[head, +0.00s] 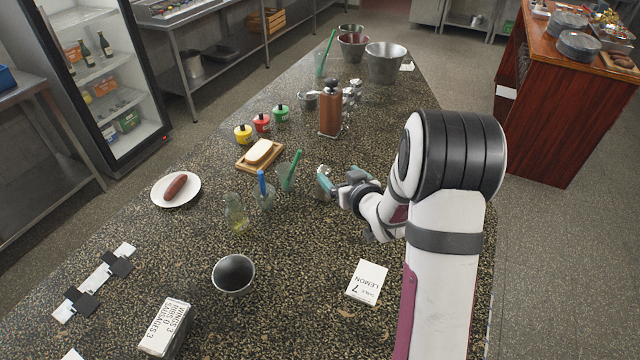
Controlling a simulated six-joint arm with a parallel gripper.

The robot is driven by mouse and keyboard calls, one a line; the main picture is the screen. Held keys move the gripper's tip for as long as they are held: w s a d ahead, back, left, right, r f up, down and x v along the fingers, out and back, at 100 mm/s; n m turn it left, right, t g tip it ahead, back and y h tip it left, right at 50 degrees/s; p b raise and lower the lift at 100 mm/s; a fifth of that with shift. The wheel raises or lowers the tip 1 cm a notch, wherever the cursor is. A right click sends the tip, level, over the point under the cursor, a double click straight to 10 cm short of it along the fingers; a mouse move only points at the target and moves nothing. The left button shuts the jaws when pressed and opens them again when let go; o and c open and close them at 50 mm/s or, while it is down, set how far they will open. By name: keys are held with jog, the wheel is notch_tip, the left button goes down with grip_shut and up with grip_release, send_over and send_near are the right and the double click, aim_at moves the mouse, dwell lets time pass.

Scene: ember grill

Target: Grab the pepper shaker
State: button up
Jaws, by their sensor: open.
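Glasses with blue (262,186) and green (292,172) straws stand left of my gripper. Yellow (243,134), red and green pots stand farther left. Metal buckets (385,64) stand at the back.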

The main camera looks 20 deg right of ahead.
notch_tip(320, 180, down, 6)
send_over(321, 195)
jog(key=d, duration=0.1)
jog(key=f, duration=0.3)
jog(key=shift+s+d+f, duration=0.15)
jog(key=shift+s+f, duration=0.05)
jog(key=shift+f, duration=0.15)
jog(key=x, duration=0.5)
jog(key=shift+w+d, duration=0.1)
jog(key=shift+w, duration=0.3)
grip_shut()
